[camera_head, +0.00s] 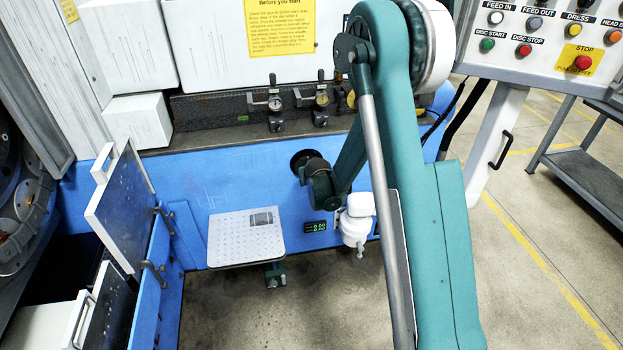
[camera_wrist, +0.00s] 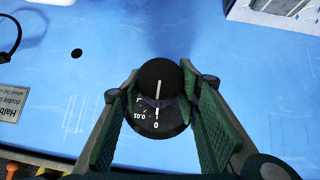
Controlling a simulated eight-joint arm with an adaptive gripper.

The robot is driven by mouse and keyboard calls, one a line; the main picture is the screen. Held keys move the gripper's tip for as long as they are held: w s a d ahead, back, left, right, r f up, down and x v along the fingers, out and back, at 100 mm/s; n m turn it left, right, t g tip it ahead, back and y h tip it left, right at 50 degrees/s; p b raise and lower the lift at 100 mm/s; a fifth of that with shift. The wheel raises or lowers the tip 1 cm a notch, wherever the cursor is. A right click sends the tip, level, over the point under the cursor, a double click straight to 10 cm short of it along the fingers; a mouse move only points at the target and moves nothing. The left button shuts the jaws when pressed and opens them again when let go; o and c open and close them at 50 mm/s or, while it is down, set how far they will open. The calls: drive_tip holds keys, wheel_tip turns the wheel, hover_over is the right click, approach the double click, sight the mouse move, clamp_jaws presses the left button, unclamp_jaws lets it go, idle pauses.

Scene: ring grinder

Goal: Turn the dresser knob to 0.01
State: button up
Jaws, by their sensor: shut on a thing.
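The dresser knob (camera_wrist: 161,78) is black and round with a white pointer line, mounted on the blue machine front. Its dial (camera_wrist: 160,126) carries white marks, with "0" and "0.01" readable in the wrist view. The pointer line runs down toward the "0" mark, with "0.01" to its left. My gripper (camera_wrist: 160,88) is shut on the knob, a green finger at each side. In the head view the knob (camera_head: 301,158) is a dark disc partly covered by my gripper (camera_head: 311,169).
A button panel (camera_head: 545,40) is at upper right. A hinged door (camera_head: 120,205) stands open at left.

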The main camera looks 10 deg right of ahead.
drive_tip(key=shift+y, duration=0.3)
drive_tip(key=shift+d+m+y+b, duration=0.15)
drive_tip(key=shift+m+y+b, duration=0.45)
drive_tip(key=shift+y, duration=0.5)
drive_tip(key=shift+m+y+b, duration=0.65)
drive_tip(key=shift+m+y, duration=0.25)
drive_tip(key=shift+y, duration=0.6)
drive_tip(key=o, duration=0.9)
drive_tip(key=shift+v, duration=5.9)
